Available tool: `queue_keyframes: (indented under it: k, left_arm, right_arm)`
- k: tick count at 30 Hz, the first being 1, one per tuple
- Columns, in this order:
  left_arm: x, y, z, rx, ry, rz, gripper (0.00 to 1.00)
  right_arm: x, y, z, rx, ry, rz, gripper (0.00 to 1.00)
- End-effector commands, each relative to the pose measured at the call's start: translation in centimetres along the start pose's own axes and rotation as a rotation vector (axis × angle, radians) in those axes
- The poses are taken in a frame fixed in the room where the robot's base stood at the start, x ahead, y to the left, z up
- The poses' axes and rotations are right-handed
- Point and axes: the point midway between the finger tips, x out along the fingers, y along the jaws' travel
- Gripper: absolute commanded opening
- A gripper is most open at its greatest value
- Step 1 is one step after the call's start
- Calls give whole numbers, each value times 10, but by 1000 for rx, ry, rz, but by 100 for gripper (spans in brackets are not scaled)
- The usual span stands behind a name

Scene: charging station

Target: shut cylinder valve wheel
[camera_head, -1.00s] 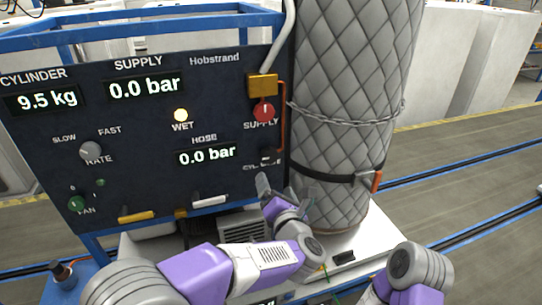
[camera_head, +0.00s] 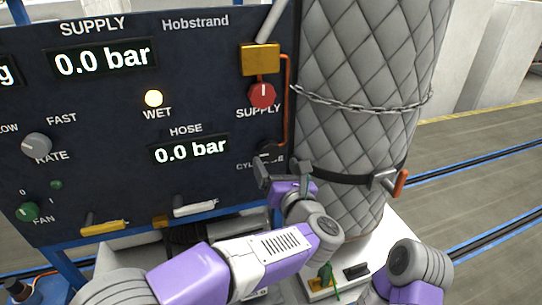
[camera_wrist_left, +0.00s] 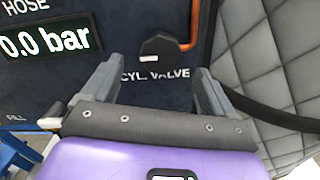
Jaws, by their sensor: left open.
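The cylinder valve wheel is a dark, blocky knob (camera_wrist_left: 163,47) above the "CYL. VALVE" label in the left wrist view. In the head view the wheel (camera_head: 268,150) sits low on the panel's right side, below the red supply knob, partly hidden by my gripper. My left gripper (camera_head: 283,172) is open and empty in front of the panel, just below the wheel. In the left wrist view its two fingers (camera_wrist_left: 155,82) stand apart on either side of the label, with the wheel ahead between them and not gripped. My right gripper is out of view.
The dark panel (camera_head: 100,110) carries a red supply knob (camera_head: 262,95), a grey rate knob (camera_head: 36,145) and a green fan knob (camera_head: 27,211). The supply and hose displays read 0.0 bar. A quilted grey cylinder (camera_head: 365,120) with chain and strap stands close right.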

Motion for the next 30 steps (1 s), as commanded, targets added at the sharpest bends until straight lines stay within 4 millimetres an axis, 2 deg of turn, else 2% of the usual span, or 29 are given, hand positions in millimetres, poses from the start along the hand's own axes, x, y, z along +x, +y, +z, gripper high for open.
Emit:
queue_keyframes:
  k: [3, 9, 20, 30]
  left_arm:
    - [21, 1, 0, 3, 2, 4, 87]
    - [44, 0, 0, 1, 0, 2, 87]
    - [49, 0, -1, 2, 1, 1, 86]
    - [48, 0, 0, 2, 0, 1, 34]
  right_arm:
    - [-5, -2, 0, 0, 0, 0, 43]
    - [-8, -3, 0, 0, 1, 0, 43]
    - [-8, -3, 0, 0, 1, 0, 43]
    - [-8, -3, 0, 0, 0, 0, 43]
